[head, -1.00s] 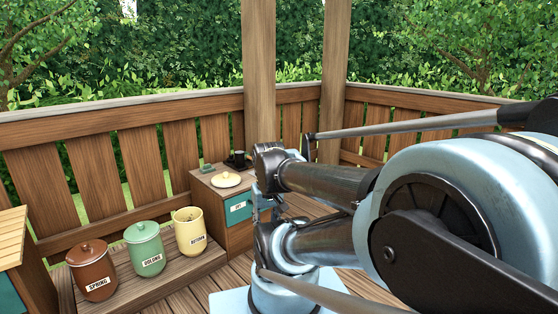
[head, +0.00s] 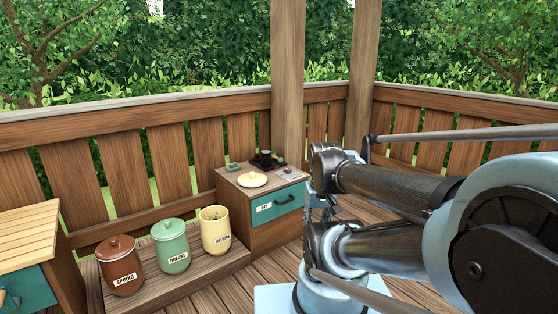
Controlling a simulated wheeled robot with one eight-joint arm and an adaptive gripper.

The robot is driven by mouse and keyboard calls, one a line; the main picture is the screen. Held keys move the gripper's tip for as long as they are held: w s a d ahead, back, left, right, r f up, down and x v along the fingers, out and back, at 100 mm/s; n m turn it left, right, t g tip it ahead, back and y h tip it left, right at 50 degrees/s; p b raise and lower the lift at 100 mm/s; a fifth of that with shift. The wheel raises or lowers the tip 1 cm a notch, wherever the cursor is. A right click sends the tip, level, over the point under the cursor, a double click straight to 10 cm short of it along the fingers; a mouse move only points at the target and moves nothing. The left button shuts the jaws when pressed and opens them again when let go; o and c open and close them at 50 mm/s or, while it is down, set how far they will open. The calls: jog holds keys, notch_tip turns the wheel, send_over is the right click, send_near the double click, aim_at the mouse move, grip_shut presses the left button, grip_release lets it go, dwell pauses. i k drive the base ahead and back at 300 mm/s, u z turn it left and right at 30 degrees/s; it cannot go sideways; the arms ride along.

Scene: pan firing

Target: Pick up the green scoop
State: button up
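A small green object (head: 234,167) lies at the back left of the low cabinet's top in the head view. It may be the green scoop, but it is too small to be sure. My arm fills the right side of the picture. What looks like my gripper (head: 318,203) hangs at the arm's far end, just right of the cabinet and apart from the green object. Its fingers are small and partly hidden by my arm links, so I cannot tell whether they are open.
The cabinet (head: 276,228) has a teal drawer, with a cream lid (head: 252,179) and black items (head: 265,160) on top. Brown (head: 121,269), green (head: 172,249) and open yellow (head: 215,232) canisters stand on a low step. A slatted table (head: 28,236) is at left; railings enclose the deck.

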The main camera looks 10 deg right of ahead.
aim_at(280, 159)
jog(key=i, duration=0.9)
jog(key=u, duration=0.05)
